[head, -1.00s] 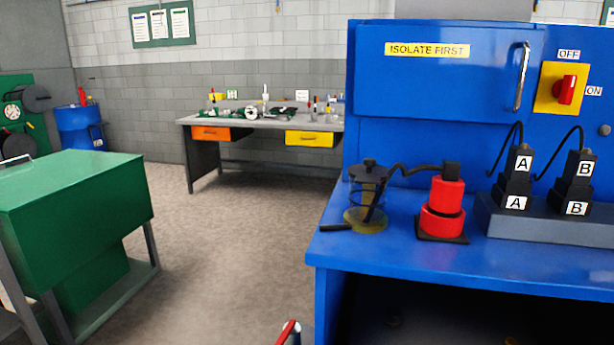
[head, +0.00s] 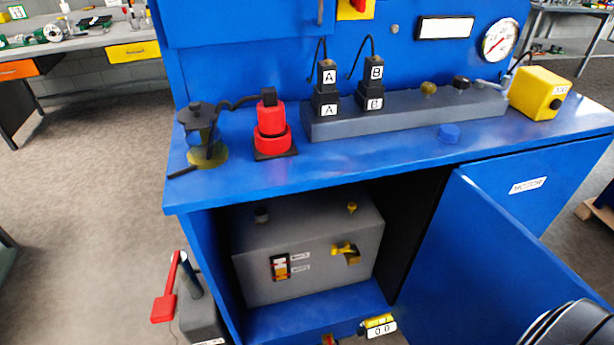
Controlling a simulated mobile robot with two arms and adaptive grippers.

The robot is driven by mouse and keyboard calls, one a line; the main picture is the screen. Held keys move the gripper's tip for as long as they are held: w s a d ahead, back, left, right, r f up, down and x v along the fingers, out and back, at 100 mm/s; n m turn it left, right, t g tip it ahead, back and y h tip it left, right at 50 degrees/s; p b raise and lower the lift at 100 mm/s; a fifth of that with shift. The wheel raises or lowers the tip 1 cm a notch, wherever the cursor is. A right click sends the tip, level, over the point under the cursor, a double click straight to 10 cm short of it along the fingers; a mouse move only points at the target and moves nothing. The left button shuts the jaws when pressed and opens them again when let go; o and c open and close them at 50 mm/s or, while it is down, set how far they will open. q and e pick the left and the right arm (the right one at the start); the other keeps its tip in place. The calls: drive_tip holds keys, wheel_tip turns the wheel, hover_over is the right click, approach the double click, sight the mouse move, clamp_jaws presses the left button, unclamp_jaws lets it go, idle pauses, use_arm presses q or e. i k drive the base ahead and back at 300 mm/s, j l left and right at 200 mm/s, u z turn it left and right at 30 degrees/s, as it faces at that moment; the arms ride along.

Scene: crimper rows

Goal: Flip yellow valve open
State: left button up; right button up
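A small yellow valve handle (head: 345,249) sits on the front face of a grey box (head: 262,283) inside the open blue cabinet, right of a small switch panel (head: 281,267). Its handle looks roughly level, with a dark yellow block at its right end. A smaller yellow fitting (head: 351,207) stands on top of the box. Neither of my gripper's fingertips shows. A dark ribbed rounded part, which I take as part of my arm, shows at the bottom right corner.
The blue cabinet door (head: 490,260) stands open at the right. A red-handled grey unit (head: 205,310) stands left of the cabinet. A device reading 0.0 (head: 381,328) is low in front. The benchtop (head: 400,150) holds a red cylinder (head: 270,130), plugs and a yellow box (head: 540,92).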

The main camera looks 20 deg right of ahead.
sight(352, 248)
drive_tip(key=k+z, duration=0.1)
drive_tip(key=z, duration=1.05)
